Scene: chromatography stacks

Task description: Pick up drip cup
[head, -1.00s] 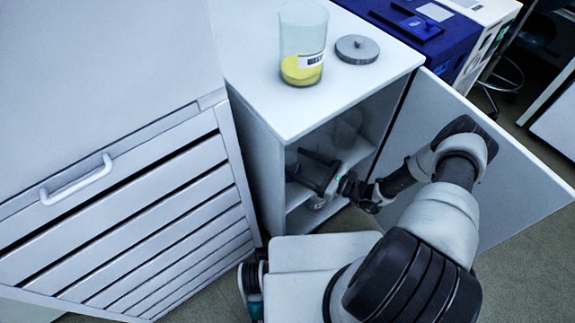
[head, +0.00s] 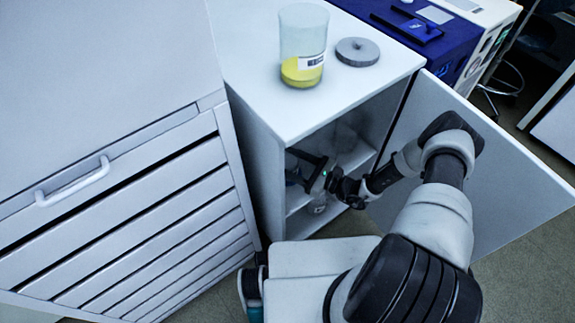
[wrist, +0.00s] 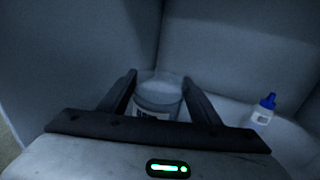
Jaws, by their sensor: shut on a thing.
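The drip cup (wrist: 158,97) is a small translucent cup with a pale label, seen in the wrist view. My gripper (wrist: 159,80) is shut on it, with one dark finger at each side. In the head view my gripper (head: 301,170) reaches through the open front of the white cabinet (head: 262,165), above the lower shelf. The cup is mostly hidden there by the fingers and shadow. Whether its base touches a surface is unclear.
A small bottle with a blue cap (wrist: 264,108) stands right of the cup in the wrist view. The open cabinet door (head: 480,165) is right of my arm. On the cabinet top are a beaker of yellow liquid (head: 302,50) and a grey disc (head: 357,51).

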